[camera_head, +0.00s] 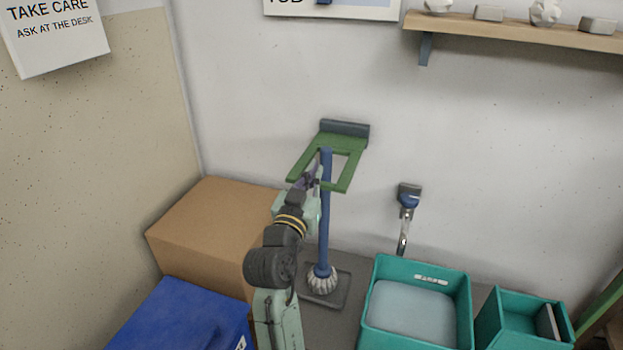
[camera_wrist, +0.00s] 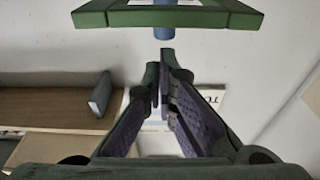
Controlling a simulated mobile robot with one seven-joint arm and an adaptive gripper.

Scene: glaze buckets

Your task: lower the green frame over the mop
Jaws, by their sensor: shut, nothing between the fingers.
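The green frame (camera_head: 347,174) is a flat open rectangle that sticks out roughly level from a dark wall bracket (camera_head: 345,128). The mop stands upright, with a blue handle (camera_head: 324,225) and a pale, ribbed head (camera_head: 322,280) at the bottom. The handle's top shows inside the frame's opening, so the frame appears to be around it. In the wrist view, blue handle (camera_wrist: 164,34) shows on both sides of the green frame bar (camera_wrist: 165,17). My gripper (camera_head: 314,174) is shut and empty near the frame's front edge; its fingertips (camera_wrist: 160,62) look apart from the bar.
The mop head rests on a dark tray (camera_head: 339,292). A cardboard box (camera_head: 205,225) and a blue box (camera_head: 185,318) are at left. Teal buckets (camera_head: 465,300) (camera_head: 563,322) are at right. A blue-headed tool (camera_head: 408,199) is by the wall. A shelf (camera_head: 520,30) is above right.

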